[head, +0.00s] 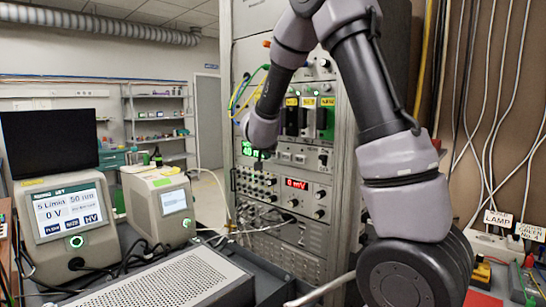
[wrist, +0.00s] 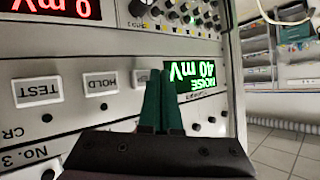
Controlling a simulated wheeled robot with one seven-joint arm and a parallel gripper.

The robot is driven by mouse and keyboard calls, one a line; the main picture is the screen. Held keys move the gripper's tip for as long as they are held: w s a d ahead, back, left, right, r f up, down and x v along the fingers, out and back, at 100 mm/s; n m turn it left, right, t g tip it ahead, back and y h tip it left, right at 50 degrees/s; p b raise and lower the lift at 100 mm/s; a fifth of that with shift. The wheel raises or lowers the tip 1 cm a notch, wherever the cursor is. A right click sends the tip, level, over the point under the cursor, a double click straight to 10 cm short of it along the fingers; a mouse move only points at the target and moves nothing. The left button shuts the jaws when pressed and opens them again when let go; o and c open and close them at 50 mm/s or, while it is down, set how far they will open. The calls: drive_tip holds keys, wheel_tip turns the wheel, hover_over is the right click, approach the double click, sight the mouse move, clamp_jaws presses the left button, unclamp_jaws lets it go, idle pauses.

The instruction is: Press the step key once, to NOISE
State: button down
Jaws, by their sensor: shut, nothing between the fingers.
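In the wrist view, a panel of pale square keys carries one marked TEST (wrist: 36,90) and one marked HOLD (wrist: 100,84). A third pale key (wrist: 139,80) beside them is partly hidden by my fingers, and its label cannot be read. A green display (wrist: 205,76) reads NOISE 40 mV, upside down in this view. My gripper (wrist: 163,74) is shut and empty, its dark green fingertips in front of the panel between the third key and the display. Whether they touch the panel cannot be told. In the head view, the green display (head: 249,149) shows small behind my wrist.
A red display reading 0 mV (head: 297,184) sits on the same rack (head: 342,170), among knobs and sockets. Cables hang at the rack's left. Two benchtop instruments (head: 66,216) (head: 160,205) and a perforated metal box (head: 175,281) stand at the left front.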

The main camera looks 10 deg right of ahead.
drive_tip(key=shift+a, duration=0.1)
drive_tip(key=s+a, duration=0.1)
drive_tip(key=a, duration=0.1)
drive_tip(key=s+a, duration=0.2)
drive_tip(key=shift+a, duration=0.1)
idle(0.5)
idle(0.5)
drive_tip(key=s+d+r+n+y, duration=0.1)
drive_tip(key=s+r+n+y, duration=0.1)
drive_tip(key=s+r+y, duration=0.75)
drive_tip(key=s+d+g+h, duration=0.1)
drive_tip(key=s+d+g, duration=0.1)
drive_tip(key=s, duration=1)
drive_tip(key=s+d+g+h, duration=0.2)
drive_tip(key=s+d, duration=0.2)
drive_tip(key=s, duration=0.8)
drive_tip(key=shift+s+f+g, duration=0.15)
drive_tip(key=shift+s+g, duration=0.25)
